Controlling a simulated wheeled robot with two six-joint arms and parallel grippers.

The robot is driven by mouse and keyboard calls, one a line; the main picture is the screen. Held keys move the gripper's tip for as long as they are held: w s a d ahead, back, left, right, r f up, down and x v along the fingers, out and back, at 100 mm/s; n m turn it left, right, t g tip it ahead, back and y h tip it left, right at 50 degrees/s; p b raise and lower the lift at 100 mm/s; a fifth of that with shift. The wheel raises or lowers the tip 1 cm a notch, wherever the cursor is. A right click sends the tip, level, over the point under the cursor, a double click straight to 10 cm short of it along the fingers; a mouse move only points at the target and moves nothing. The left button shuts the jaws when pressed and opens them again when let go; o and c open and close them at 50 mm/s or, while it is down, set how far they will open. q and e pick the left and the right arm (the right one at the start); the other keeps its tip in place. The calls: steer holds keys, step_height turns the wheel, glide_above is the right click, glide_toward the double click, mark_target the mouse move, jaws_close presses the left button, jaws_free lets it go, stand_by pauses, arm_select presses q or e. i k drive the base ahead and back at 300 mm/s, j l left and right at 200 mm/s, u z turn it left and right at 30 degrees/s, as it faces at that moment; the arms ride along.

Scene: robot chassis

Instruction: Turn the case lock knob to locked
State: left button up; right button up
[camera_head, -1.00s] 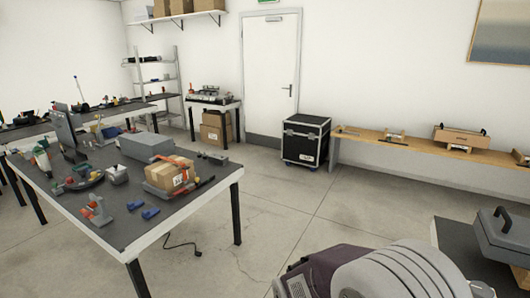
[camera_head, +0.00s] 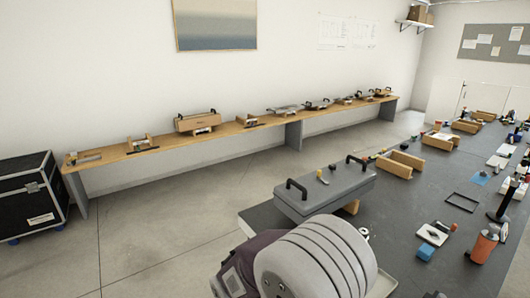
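A grey case (camera_head: 335,190) with black handles lies on the dark table (camera_head: 400,215) in front of me. Small yellow and red parts (camera_head: 322,177) show at its far side; I cannot tell whether one is a lock knob or how it is set. A black flight case (camera_head: 30,197) with metal edges stands on the floor at the left edge; no knob can be made out on it. Neither of my grippers is in view.
A long wooden bench (camera_head: 165,140) along the wall carries several small fixtures and a brown case (camera_head: 197,122). Wooden cradles (camera_head: 400,163), an orange bottle (camera_head: 484,243) and many small items are on the dark table. The floor (camera_head: 150,225) between bench and table is clear.

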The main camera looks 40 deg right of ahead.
mark_target(332, 167)
steer(key=i+z, duration=0.1)
steer(key=i, duration=0.85)
steer(key=i+z, duration=0.1)
steer(key=i, duration=0.85)
steer(key=i+j+z, duration=0.15)
steer(key=i, duration=0.8)
steer(key=i+l+z, duration=0.2)
steer(key=i+z, duration=0.2)
steer(key=i+l+z, duration=0.1)
steer(key=i+z, duration=0.2)
steer(key=z, duration=0.15)
steer(key=i+z, duration=0.4)
steer(key=i+j+z, duration=0.15)
steer(key=i+z, duration=0.15)
steer(key=z, duration=0.15)
steer(key=i+j+z, duration=0.25)
steer(key=z, duration=0.15)
steer(key=i, duration=0.1)
